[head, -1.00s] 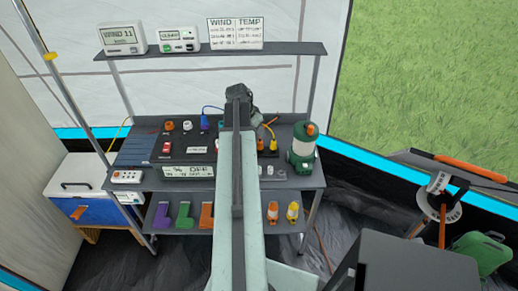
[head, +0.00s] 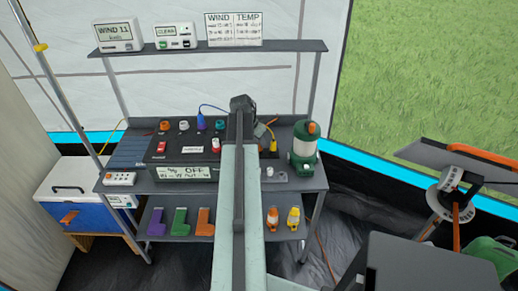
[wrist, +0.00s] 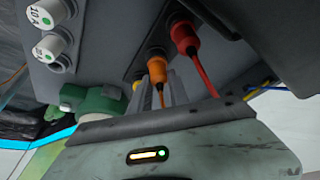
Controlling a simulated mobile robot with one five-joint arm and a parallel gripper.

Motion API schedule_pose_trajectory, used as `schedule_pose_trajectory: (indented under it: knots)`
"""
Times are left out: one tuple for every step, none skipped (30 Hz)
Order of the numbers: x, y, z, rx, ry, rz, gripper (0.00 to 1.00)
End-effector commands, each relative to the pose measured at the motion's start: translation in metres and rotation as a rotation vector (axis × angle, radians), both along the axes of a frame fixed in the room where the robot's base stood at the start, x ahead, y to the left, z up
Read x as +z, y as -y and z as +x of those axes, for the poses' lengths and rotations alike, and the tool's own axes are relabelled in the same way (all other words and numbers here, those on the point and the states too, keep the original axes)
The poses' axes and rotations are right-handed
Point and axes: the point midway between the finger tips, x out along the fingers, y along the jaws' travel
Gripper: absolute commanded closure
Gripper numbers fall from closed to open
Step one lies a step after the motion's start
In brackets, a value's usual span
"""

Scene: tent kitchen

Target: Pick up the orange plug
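The orange plug (wrist: 157,66) is in a dark socket strip in the wrist view, with its orange cord hanging from it. My gripper (wrist: 159,84) is just below, its two grey fingers apart on either side of the orange cord and the plug's lower end. I cannot tell whether the fingers touch the plug. A red plug (wrist: 184,36) with a red cord is seated close to its right. In the head view my arm hides the orange plug, and the gripper's fingers do not show there.
White round caps (wrist: 49,46) are on the panel at the left in the wrist view. A green lantern (head: 303,150) stands right of my arm on the bench. A yellow plug (head: 272,146) is close to my arm. A shelf (head: 180,50) crosses above.

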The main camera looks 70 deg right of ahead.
Motion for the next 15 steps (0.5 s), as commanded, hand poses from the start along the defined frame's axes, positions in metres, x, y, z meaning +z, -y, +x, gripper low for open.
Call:
schedule_pose_trajectory:
  knots:
    - [0.0, 0.0, 0.0, 0.0, -0.001, 0.0, 0.97]
    - [0.0, 0.0, 0.0, 0.0, -0.001, 0.0, 1.0]
    - [0.0, 0.0, 0.0, 0.0, -0.001, 0.0, 1.0]
    - [0.0, 0.0, 0.0, 0.0, -0.001, 0.0, 1.0]
    - [0.0, 0.0, 0.0, 0.0, -0.001, 0.0, 1.0]
    - [0.0, 0.0, 0.0, 0.001, 0.0, 0.0, 1.0]
    - [0.0, 0.0, 0.0, 0.001, 0.0, 0.0, 1.0]
    - [0.0, 0.0, 0.0, 0.001, 0.0, 0.0, 1.0]
    - [0.0, 0.0, 0.0, 0.001, 0.0, 0.0, 1.0]
    - [0.001, 0.0, 0.0, 0.001, 0.0, 0.0, 1.0]
    - [0.002, 0.0, 0.0, 0.001, 0.0, 0.0, 1.0]
    - [0.004, 0.0, 0.0, 0.001, 0.0, 0.0, 1.0]
    - [0.006, 0.0, 0.0, 0.001, 0.0, 0.0, 1.0]
    - [0.009, 0.0, 0.0, 0.001, 0.0, 0.0, 1.0]
    - [0.014, 0.0, 0.0, 0.001, 0.0, 0.0, 1.0]
